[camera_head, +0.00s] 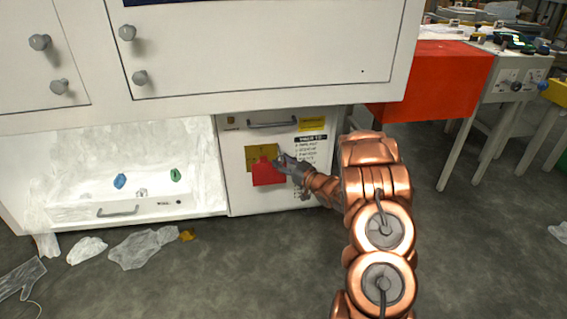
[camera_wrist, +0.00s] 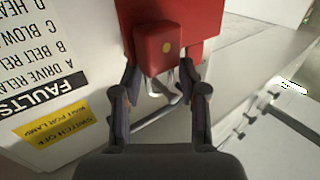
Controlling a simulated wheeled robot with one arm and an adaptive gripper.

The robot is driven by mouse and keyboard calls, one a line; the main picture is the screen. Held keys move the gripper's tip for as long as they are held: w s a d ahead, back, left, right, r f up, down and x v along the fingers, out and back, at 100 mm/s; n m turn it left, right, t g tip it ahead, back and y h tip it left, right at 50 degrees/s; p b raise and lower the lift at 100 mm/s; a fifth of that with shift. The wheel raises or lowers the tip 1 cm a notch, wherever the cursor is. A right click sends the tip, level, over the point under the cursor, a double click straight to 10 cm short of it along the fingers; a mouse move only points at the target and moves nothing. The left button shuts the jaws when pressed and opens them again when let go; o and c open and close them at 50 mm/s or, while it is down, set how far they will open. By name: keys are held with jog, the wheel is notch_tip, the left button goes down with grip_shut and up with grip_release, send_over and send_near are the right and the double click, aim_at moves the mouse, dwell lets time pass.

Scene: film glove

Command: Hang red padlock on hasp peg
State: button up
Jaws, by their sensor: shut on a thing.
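The red padlock (camera_wrist: 150,48), a red block with a yellow dot, lies between the fingertips of my gripper (camera_wrist: 160,72) in the wrist view. My gripper is shut on it. A larger red shape (camera_wrist: 203,15) shows behind it; I cannot tell whether it is a separate part. In the head view my gripper (camera_head: 285,162) is at the white cabinet front, beside a red shape (camera_head: 266,174) in front of a yellow plate (camera_head: 253,154). The hasp peg cannot be made out, so I cannot tell whether the padlock touches it.
A grey bar handle (camera_head: 272,124) is above my gripper on the cabinet front, near a fault-list label (camera_wrist: 40,95). A white overhead cabinet (camera_head: 260,50) juts out above. An open bay at left holds blue and green items. Clear plastic film (camera_head: 143,248) lies on the floor.

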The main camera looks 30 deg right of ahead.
jog(key=o, duration=1.3)
jog(key=shift+c, duration=0.2)
jog(key=s+d, duration=0.2)
jog(key=s, duration=0.9)
jog(key=shift+s+d, duration=0.2)
jog(key=shift+s, duration=0.2)
